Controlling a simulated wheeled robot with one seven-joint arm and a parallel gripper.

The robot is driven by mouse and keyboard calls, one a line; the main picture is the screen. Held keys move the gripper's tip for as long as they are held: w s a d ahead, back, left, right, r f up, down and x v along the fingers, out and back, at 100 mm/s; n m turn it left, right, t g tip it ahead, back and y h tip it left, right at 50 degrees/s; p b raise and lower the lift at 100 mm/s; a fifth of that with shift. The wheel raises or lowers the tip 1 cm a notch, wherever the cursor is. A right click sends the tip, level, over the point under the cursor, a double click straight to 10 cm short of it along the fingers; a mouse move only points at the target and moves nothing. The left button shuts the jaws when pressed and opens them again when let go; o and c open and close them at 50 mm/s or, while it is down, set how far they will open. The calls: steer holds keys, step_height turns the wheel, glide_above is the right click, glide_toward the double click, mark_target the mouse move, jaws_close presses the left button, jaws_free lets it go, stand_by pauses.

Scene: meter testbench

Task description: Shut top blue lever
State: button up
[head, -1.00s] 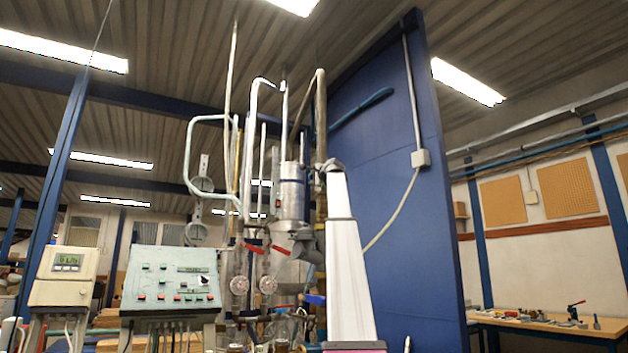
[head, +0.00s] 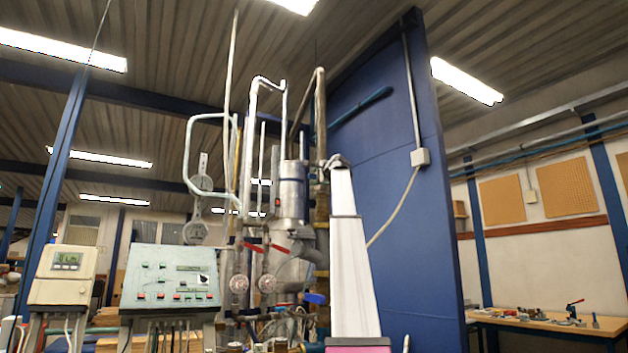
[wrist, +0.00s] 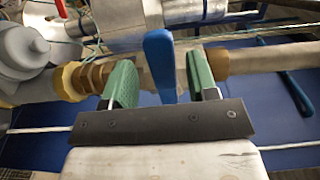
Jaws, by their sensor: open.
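The top blue lever (wrist: 160,55) shows in the wrist view, pointing toward my gripper in front of a brass and grey pipe. My gripper (wrist: 161,78) has its two green fingers apart, one on each side of the lever. A gap shows between the lever and each finger, and I cannot tell if either touches it. In the head view my gripper (head: 338,160) is at the upper part of the vertical pipe, and the top lever cannot be made out there. A lower blue lever (head: 315,298) sits further down, left of my arm.
Red levers (head: 279,248) and a grey elbow (head: 298,270) are left of my arm. A metal cylinder (wrist: 120,20) lies close beyond the lever in the wrist view. A blue panel (head: 385,200) stands behind, with a long blue bar (head: 360,110) on it.

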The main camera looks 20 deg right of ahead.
steer(key=s, duration=0.7)
steer(key=shift+d, duration=0.25)
steer(key=shift+s, duration=0.1)
